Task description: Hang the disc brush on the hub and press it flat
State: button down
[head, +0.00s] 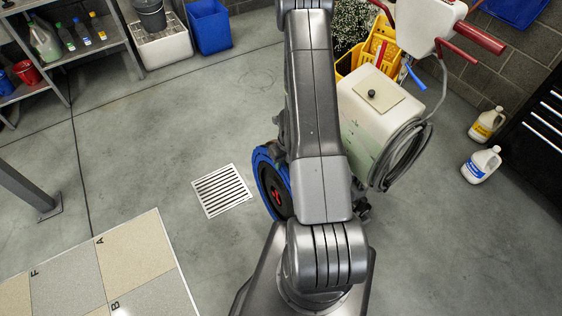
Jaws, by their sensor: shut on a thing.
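The disc brush (263,180) shows as a round, dark disc with a blue rim and a red piece at its centre. It stands on edge, its face turned to the left, and its right part is hidden behind my arm. A floor machine with a cream tank (358,122), a coiled grey cable and red handles stands just right of my arm. The hub cannot be made out. My gripper is hidden behind my own arm, so its hold and its contact with the disc do not show. I cannot tell whether the disc touches the machine.
A floor drain (222,190) lies left of the disc. A mat of lettered beige and grey squares (135,250) is at lower left. Shelves (95,45), a blue bin (209,27) and a yellow bucket (378,45) stand at the back. Two jugs (481,164) stand at right. The floor left of centre is clear.

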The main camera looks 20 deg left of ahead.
jog(key=shift+w+d, duration=0.15)
jog(key=shift+w, duration=0.05)
dwell(0.4)
jog(key=shift+s+f, duration=0.1)
jog(key=shift+f, duration=0.15)
dwell(0.5)
jog(key=c, duration=1.1)
grip_release()
jog(key=shift+c, duration=0.2)
jog(key=r+p, duration=0.1)
jog(key=r, duration=0.1)
jog(key=r+p, duration=0.3)
jog(key=r, duration=0.1)
jog(key=shift+d+p, duration=0.35)
jog(key=shift+d, duration=0.05)
notch_tip(320, 180, up, 8)
jog(key=d, duration=0.1)
jog(key=shift+f, duration=0.2)
